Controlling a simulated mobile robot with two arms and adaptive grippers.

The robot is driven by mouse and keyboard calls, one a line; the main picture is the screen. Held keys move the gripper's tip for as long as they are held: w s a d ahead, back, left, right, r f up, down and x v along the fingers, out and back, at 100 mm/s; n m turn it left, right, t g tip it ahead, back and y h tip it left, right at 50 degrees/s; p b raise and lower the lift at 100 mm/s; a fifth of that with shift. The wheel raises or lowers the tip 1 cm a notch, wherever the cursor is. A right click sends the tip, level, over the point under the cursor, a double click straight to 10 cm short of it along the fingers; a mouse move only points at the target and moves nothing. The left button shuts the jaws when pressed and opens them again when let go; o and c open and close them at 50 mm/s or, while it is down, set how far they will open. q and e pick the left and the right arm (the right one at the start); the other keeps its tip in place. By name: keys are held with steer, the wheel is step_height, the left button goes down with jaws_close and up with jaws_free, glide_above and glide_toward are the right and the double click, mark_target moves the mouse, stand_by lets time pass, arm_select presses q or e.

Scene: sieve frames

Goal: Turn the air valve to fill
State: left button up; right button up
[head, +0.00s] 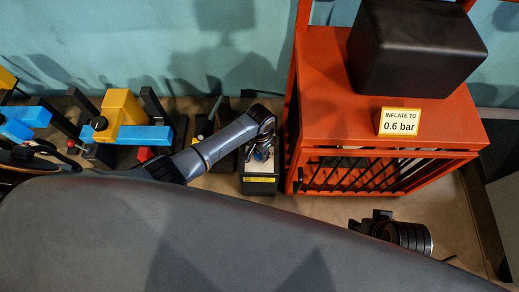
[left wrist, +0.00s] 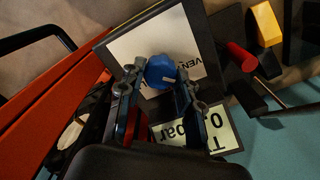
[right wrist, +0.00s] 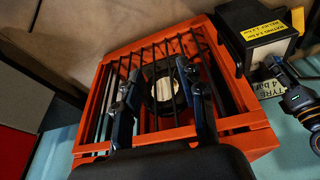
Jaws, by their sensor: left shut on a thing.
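The air valve has a blue knob (left wrist: 160,72) with a pale pointer line on a white panel (left wrist: 128,48); a partly hidden word beside it reads "VEN". My left gripper (left wrist: 156,88) is shut on the knob, a finger on each side. In the head view my left gripper (head: 262,150) is over the small dark valve box (head: 259,186), hiding most of the knob. My right gripper (right wrist: 160,98) is apart from the valve, with its fingers spread and nothing between them, in front of the orange cage.
The orange cage (head: 335,80) with dark bars stands right of the valve box. A sign (head: 399,122) on it reads "INFLATE TO 0.6 bar". A black block (head: 415,45) rests on top. Yellow and blue clamp-like items (head: 120,115) stand at left.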

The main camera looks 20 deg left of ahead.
arm_select(q)
steer(key=m+p, duration=0.2)
steer(key=m, duration=0.4)
steer(key=shift+p, duration=0.3)
steer(key=shift+m, duration=1.2)
steer(key=m, duration=0.2)
steer(key=shift+m+p, duration=0.3)
steer(key=shift+p, duration=0.05)
steer(key=m, duration=0.2)
steer(key=shift+m, duration=0.4)
steer(key=m, duration=0.2)
steer(key=shift+m, duration=0.4)
steer(key=m, duration=0.2)
steer(key=shift+m, duration=0.4)
steer(key=shift+m+b, duration=0.3)
steer(key=shift+m, duration=0.5)
arm_select(e)
step_height(320, 180, down, 12)
steer(key=shift+s+a+r+g, duration=0.15)
steer(key=shift+s+r+g, duration=0.1)
steer(key=shift+s+g, duration=0.15)
steer(key=shift+w, duration=0.1)
steer(key=shift+w+r, duration=0.1)
